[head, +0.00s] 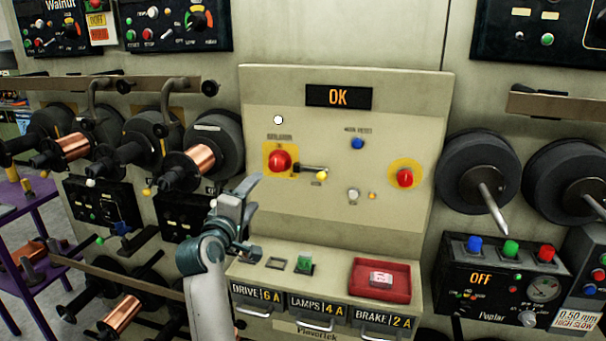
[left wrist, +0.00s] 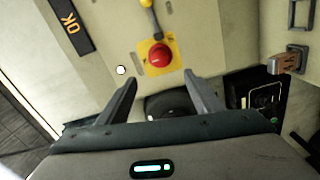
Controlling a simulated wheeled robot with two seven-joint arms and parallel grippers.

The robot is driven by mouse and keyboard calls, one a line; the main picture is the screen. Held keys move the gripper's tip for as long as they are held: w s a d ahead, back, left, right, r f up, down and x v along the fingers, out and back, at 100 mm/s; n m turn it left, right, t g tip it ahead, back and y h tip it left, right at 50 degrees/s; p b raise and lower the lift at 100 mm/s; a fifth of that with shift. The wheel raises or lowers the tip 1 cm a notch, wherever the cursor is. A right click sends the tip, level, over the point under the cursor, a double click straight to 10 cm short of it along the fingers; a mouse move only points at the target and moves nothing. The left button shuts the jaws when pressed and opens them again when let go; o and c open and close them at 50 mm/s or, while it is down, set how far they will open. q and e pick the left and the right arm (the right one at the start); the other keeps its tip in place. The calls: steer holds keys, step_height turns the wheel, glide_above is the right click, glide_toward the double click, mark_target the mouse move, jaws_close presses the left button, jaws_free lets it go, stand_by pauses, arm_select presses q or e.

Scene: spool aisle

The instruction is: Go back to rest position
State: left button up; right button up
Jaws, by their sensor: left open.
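My left gripper (head: 246,217) is in front of the lower left part of the beige control panel (head: 260,200) in the head view. In the left wrist view its two fingers (left wrist: 160,90) are spread apart with nothing between them. A red knob on a yellow plate (head: 280,161) sits up and left of the panel's middle, above the gripper; it also shows in the left wrist view (left wrist: 159,55), beyond the fingertips and apart from them. A lever with a yellow tip (head: 320,176) extends right from beside the knob. My right gripper is in neither view.
An "OK" display (head: 338,96) tops the panel. Below are a green switch (head: 304,264), a red tray (head: 379,279) and labelled drawers (head: 317,307). Copper spools (head: 199,159) stand close on the left, dark spools (head: 477,172) on the right. A purple shelf (head: 50,217) is far left.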

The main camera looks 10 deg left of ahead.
arm_select(q)
steer(key=s+d+f+m+g, duration=0.2)
steer(key=s+f+m+g, duration=0.25)
steer(key=s+f, duration=0.75)
steer(key=s+d+f+m+g, duration=0.25)
steer(key=s+f+m, duration=0.25)
steer(key=s+f, duration=0.75)
steer(key=s+d+f+m+g, duration=0.1)
steer(key=s+f+m+g, duration=0.3)
steer(key=s, duration=0.5)
steer(key=s+f+m+g, duration=0.1)
steer(key=s+f, duration=0.6)
steer(key=s, duration=0.1)
steer(key=s+d+f+m+g, duration=0.1)
steer(key=s+f+m+g, duration=0.3)
steer(key=s, duration=0.5)
step_height(320, 180, down, 28)
steer(key=b, duration=0.1)
steer(key=s+a+f+g+b, duration=0.1)
steer(key=s+a+f, duration=0.2)
steer(key=s+f, duration=1.5)
step_height(320, 180, down, 2)
steer(key=shift+s+f+y, duration=0.25)
steer(key=shift+s+y, duration=0.05)
steer(key=shift+s, duration=0.05)
